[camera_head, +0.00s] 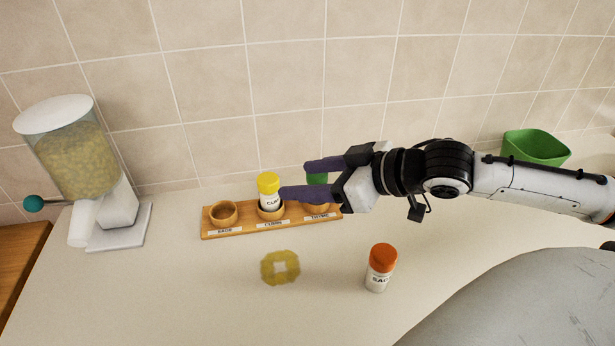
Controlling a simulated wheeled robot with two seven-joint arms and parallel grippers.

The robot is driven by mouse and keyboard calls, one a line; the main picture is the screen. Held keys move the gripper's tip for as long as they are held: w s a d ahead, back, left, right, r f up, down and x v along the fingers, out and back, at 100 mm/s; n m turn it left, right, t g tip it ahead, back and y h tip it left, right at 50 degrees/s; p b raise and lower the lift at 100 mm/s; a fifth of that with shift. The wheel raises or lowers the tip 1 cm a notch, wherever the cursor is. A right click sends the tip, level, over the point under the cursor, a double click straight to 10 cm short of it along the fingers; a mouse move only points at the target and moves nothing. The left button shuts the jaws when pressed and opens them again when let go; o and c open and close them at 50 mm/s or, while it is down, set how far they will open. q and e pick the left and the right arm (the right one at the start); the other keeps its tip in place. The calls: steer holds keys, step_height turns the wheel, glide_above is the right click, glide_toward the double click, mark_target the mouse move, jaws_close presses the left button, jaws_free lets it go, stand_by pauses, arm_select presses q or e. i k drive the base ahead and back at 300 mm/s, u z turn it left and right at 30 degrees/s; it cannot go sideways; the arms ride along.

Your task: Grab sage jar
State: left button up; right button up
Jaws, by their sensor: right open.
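The sage jar (377,279), white with an orange lid, stands upright on the counter, in front of the rack and to the right; its label is partly readable. My right gripper (294,179) comes in from the right and is open above the rack's right part, behind the sage jar and apart from it. A green lid (317,179) shows between its purple fingers; I cannot tell whether they touch it. The wooden rack (215,235) has an empty round holder (224,213) at its SAGE label. My left gripper is not in view.
A yellow-lidded jar (269,184) stands in the rack's middle holder, close to a fingertip. A dispenser (75,165) stands at left, a green container (535,148) at back right. The front-left counter is clear.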

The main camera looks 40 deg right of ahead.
mark_target(383, 256)
steer(key=k, duration=1.5)
